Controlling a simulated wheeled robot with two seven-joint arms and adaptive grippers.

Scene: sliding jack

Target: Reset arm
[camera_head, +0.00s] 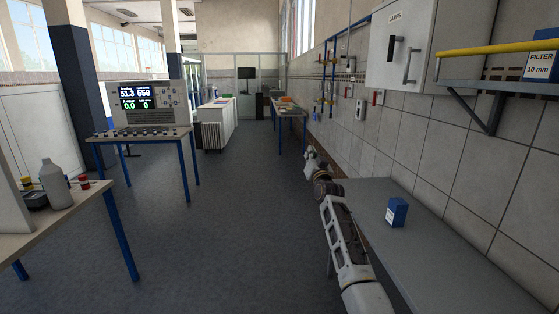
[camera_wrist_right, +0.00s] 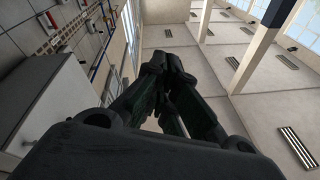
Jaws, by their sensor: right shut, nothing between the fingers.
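My right arm (camera_head: 345,248) reaches forward from the bottom of the head view, along the left edge of the grey bench. My right gripper (camera_head: 310,155) is small at its far end, beyond the bench. In the right wrist view the gripper (camera_wrist_right: 168,62) points up toward the ceiling, with its dark fingers together and nothing between them. My left arm and gripper are not in view.
A blue box (camera_head: 396,212) stands on the grey bench (camera_head: 450,265) at right. A white wall cabinet (camera_head: 400,45) and a shelf bracket (camera_head: 485,110) hang above it. A table with an instrument (camera_head: 140,103) stands left, and one with a grey bottle (camera_head: 55,185) nearer. The middle floor is clear.

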